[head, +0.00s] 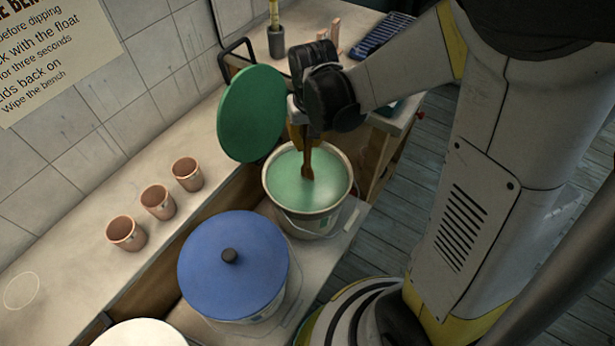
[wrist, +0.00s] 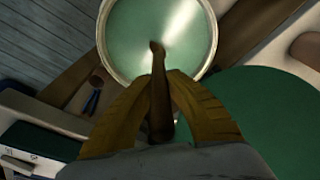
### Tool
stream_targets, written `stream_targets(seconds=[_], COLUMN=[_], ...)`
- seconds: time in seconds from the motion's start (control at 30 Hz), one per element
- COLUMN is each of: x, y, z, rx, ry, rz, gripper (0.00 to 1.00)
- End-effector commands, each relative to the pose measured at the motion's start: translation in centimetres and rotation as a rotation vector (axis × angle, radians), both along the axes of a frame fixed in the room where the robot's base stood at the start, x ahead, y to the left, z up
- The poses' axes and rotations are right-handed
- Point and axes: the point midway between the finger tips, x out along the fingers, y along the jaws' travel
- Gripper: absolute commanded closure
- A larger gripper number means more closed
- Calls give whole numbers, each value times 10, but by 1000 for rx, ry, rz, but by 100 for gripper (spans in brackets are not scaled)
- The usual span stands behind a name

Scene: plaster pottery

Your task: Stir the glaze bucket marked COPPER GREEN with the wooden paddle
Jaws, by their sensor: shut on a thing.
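An open white bucket (head: 318,218) holds pale green glaze (head: 290,178); no marking on it can be read. In the wrist view the bucket's rim (wrist: 214,28) rings the glaze (wrist: 135,45). My gripper (head: 305,138) is above the bucket, shut on the wooden paddle (head: 307,160), which points down with its lower end at or in the glaze. A paler patch surrounds that end. In the wrist view the paddle (wrist: 159,95) stands between the yellow fingers of my gripper (wrist: 160,88). How deep the paddle reaches is hidden.
A green lid (head: 250,113) leans upright beside the bucket at left. A blue-lidded bucket (head: 232,262) stands in front, with a white top (head: 140,333) nearer. Several clay cups (head: 158,202) line the bench (head: 75,255). A dark blue ribbed object (head: 383,35) lies at the back.

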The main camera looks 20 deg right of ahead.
Motion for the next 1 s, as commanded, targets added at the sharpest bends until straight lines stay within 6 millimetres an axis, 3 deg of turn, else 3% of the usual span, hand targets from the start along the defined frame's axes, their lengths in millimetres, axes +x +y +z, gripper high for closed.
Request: stream_targets(seconds=[0.8, 1.0], x=[0, 0], y=[0, 0], z=[91, 99], rx=[0, 0], ry=[0, 0], rz=[0, 0], gripper=[100, 100])
